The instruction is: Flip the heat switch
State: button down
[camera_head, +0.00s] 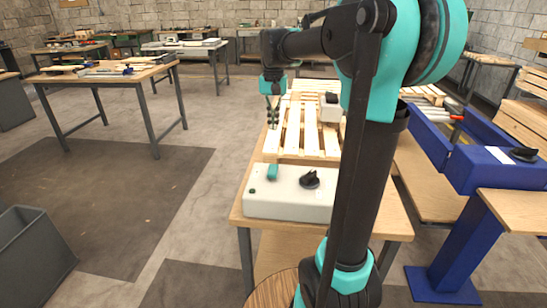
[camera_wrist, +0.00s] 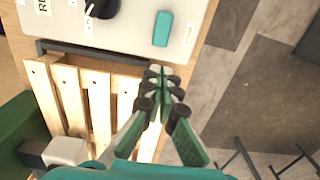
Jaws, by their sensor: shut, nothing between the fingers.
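A white control box (camera_head: 282,204) stands on the near end of the wooden table. A teal switch (camera_head: 272,172) sits on its top near the far left edge, and a black knob (camera_head: 310,180) sits to its right. In the wrist view the teal switch (camera_wrist: 163,28) and the black knob (camera_wrist: 103,8) show on the box top, with small labels too small to read surely. My gripper (camera_head: 272,122) is shut and empty. It is above the left side of the pallet, behind the box and apart from the switch. Its fingertips (camera_wrist: 160,74) show just short of the box edge.
A slatted wooden pallet (camera_head: 292,130) lies behind the box, with a second white box (camera_head: 330,110) near its right side. A blue frame (camera_head: 495,168) stands at right. Another workbench (camera_head: 100,80) stands at left, and a grey bin (camera_head: 35,255) at lower left. Open floor lies between.

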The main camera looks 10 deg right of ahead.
notch_tip(320, 180, down, 14)
dwell(0.6)
jog(key=shift+w+f, duration=0.15)
jog(key=shift+f, duration=0.2)
jog(key=shift+r, duration=0.15)
jog(key=shift+r, duration=0.7)
notch_tip(320, 180, up, 14)
jog(key=w, duration=0.2)
jog(key=shift+d, duration=0.4)
